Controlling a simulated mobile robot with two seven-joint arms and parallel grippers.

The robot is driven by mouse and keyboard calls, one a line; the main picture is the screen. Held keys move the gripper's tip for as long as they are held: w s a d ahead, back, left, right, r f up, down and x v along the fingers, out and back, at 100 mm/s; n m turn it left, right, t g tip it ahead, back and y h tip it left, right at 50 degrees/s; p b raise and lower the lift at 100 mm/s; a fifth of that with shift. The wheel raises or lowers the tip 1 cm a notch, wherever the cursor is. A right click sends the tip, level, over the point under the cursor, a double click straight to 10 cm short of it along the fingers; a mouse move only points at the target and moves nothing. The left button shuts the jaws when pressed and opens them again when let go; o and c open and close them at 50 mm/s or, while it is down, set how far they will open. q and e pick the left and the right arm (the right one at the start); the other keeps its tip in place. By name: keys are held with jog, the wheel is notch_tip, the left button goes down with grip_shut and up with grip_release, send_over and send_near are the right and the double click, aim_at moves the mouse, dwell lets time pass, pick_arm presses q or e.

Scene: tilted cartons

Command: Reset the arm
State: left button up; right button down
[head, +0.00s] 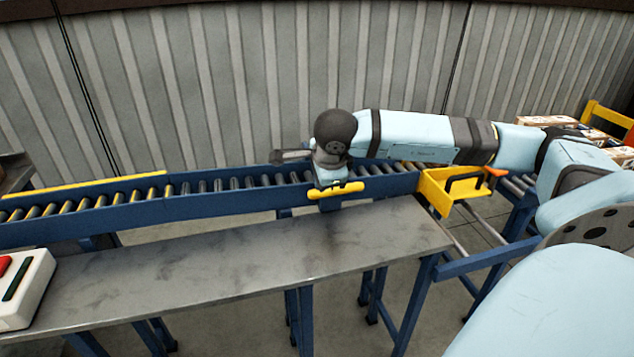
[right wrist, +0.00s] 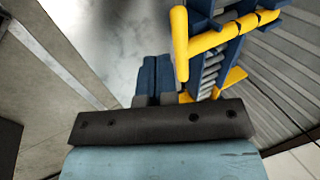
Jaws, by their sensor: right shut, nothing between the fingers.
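My right arm reaches in from the right in the head view, over the roller conveyor (head: 230,205). Its gripper (head: 278,157) is at the arm's far end, pointing left above the rollers. In the right wrist view the two fingers of the right gripper (right wrist: 157,62) lie side by side, shut, with nothing held. My left gripper is in neither view.
A grey metal table (head: 250,265) runs in front of the conveyor, its top mostly bare. A white box (head: 30,290) with a red button stands at its left end. Cartons (head: 547,122) sit at the far right. A yellow bracket (head: 448,190) projects near the arm, and a corrugated wall (head: 230,80) stands behind.

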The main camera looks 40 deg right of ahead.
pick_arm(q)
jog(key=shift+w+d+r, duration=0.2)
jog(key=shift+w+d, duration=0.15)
pick_arm(e)
jog(key=s, duration=0.1)
jog(key=s+a+r, duration=0.1)
jog(key=s, duration=0.1)
jog(key=s+a, duration=0.1)
jog(key=shift+s+a+r, duration=0.15)
jog(key=shift+s+r, duration=0.25)
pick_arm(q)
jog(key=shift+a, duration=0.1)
